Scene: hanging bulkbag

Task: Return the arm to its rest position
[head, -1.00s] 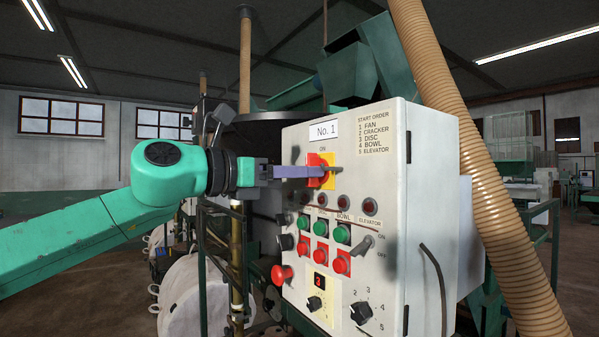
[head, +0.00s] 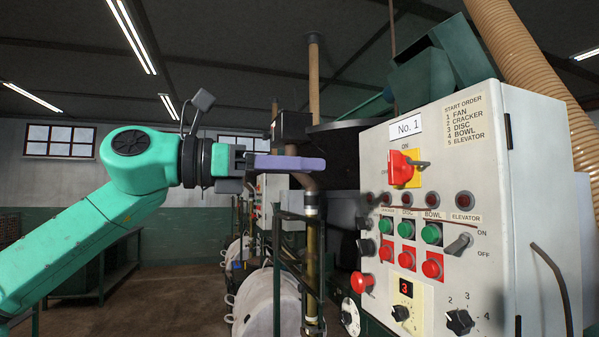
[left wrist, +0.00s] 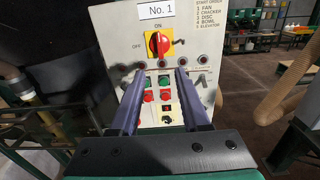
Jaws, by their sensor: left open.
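My left arm is teal and comes in from the left in the head view. Its gripper (head: 290,163) has purple-blue fingers pointing right, clear of the panel and to the left of it. In the left wrist view the two fingers (left wrist: 158,88) stand apart with nothing between them. The grey control cabinet (head: 545,200) marked No. 1 carries a red rotary switch (head: 400,167) on a yellow plate. The switch also shows beyond the fingertips in the left wrist view (left wrist: 158,43). My right gripper is in neither view.
Green buttons (head: 432,234) and red buttons (head: 433,268) sit below the switch. A red mushroom button (head: 362,283) sticks out at the panel's lower left. White bulk bags (head: 270,303) hang behind, below my gripper. A ribbed tan duct (head: 520,45) runs at the right.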

